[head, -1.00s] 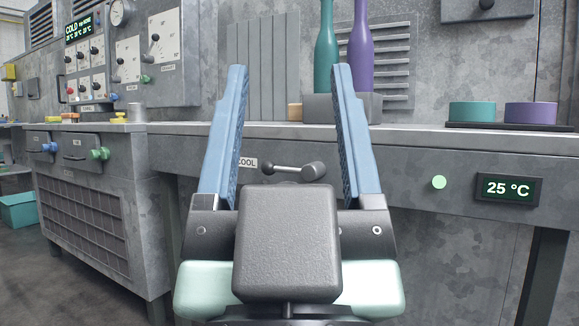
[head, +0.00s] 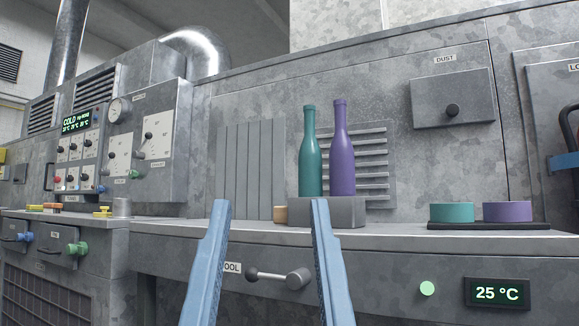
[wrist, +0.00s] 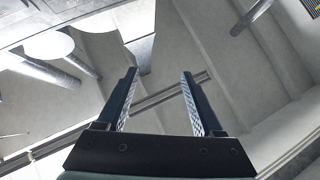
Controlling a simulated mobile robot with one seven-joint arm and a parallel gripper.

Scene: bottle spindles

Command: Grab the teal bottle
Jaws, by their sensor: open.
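The teal bottle (head: 310,158) stands upright on a grey block (head: 338,211) on the counter in the head view, just left of a purple bottle (head: 342,155). My gripper (head: 270,206) is open and empty at the lower middle of the head view, its two blue fingers pointing up. It appears nearer to me than the counter, with its fingertips below the bottle in the picture. In the wrist view my open gripper (wrist: 158,72) has nothing between its fingers, and no bottle shows there.
The counter edge (head: 400,236) and a lever handle marked "COOL" (head: 275,277) lie behind the fingers. Teal (head: 452,212) and purple (head: 507,211) round pieces sit on a dark tray to the right.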

